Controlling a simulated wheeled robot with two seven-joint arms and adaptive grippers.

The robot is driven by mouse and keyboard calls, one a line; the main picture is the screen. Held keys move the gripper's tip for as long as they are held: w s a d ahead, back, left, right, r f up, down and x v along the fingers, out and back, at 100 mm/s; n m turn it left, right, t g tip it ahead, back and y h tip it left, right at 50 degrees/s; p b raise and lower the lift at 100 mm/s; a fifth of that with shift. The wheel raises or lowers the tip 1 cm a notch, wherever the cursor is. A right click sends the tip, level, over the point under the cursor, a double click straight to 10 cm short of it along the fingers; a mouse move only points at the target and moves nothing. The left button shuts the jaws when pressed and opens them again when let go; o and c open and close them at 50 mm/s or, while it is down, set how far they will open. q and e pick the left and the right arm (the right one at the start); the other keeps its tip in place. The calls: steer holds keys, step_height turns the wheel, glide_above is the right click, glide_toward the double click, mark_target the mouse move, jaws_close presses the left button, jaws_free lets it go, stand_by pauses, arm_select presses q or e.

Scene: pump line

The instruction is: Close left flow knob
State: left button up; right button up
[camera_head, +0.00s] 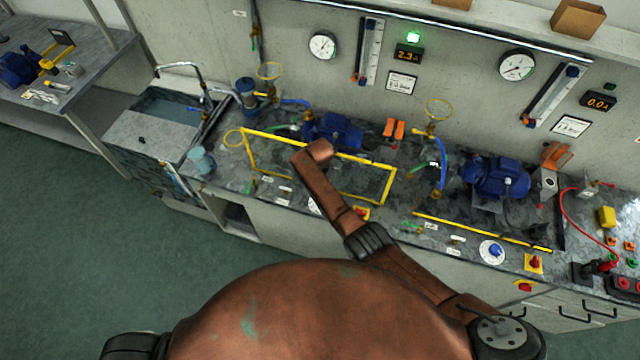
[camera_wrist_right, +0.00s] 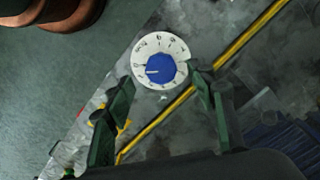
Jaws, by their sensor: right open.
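In the right wrist view, a blue knob (camera_wrist_right: 160,68) sits at the centre of a round white dial (camera_wrist_right: 175,48). Its pale pointer line faces left, towards the dial's left side; the small figures are hard to read. My right gripper (camera_wrist_right: 160,80) is open, with one dark green finger on each side of the dial and nothing held. I cannot tell whether either finger touches it. In the head view, a sliver of white dial (camera_head: 314,206) shows beside my copper arm, which hides the rest and my right gripper. My left gripper is out of view.
Another white dial with blue knob (camera_head: 492,252) is further right, beside a red and yellow switch (camera_head: 534,263). Blue pumps (camera_head: 335,130) and yellow floor-style tape (camera_head: 250,160) lie on the bench. The left gauge display (camera_head: 408,55) reads about 2.3, the right display (camera_head: 598,102) 0.0.

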step_height(320, 180, up, 8)
steer(key=shift+f, duration=0.15)
stand_by(0.6)
